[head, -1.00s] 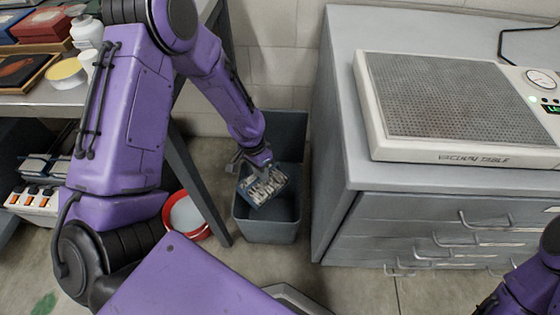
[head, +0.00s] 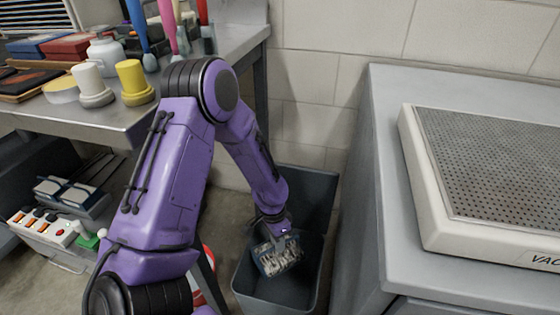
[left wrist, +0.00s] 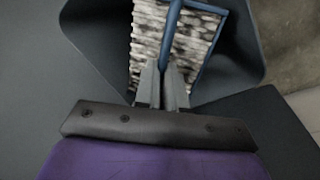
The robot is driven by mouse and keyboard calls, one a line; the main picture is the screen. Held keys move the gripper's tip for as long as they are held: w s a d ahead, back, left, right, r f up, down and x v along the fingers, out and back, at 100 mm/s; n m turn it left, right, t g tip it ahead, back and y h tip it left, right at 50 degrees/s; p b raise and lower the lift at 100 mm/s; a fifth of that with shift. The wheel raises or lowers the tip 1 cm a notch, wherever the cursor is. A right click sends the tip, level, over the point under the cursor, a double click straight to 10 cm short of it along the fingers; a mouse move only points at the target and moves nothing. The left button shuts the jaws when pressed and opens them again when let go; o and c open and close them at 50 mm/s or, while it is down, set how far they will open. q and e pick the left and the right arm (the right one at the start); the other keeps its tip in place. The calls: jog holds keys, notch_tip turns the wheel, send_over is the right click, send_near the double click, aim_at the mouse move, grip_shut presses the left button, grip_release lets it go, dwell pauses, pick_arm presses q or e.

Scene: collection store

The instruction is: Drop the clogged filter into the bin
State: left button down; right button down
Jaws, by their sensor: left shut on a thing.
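The clogged filter (head: 280,256) is a blue-framed block with dirty, grey-white pleats. My left gripper (head: 284,236) is shut on it and holds it tilted inside the mouth of the bin. The bin (head: 326,205) is a dark grey, open-topped container on the floor between the bench and the cabinet. In the left wrist view the filter (left wrist: 200,38) lies beyond the fingers (left wrist: 162,85), which grip its blue frame, with the bin wall (left wrist: 92,45) around it. Whether the filter touches the bin is unclear. My right gripper is out of view.
A grey cabinet (head: 385,150) with the vacuum table (head: 430,225) on top stands close to the bin's right. The workbench (head: 130,125) at left carries jars, brushes and boxes. A power strip (head: 45,228) sits below it. A white block wall (head: 310,90) is behind.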

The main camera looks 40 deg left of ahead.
pick_arm(q)
jog(key=c, duration=1.1)
grip_release()
jog(key=shift+f, duration=0.1)
jog(key=shift+c, duration=0.2)
notch_tip(320, 180, up, 10)
jog(key=a+p, duration=0.2)
jog(key=p, duration=0.2)
jog(key=shift+w+r, duration=0.2)
jog(key=shift+w, duration=0.1)
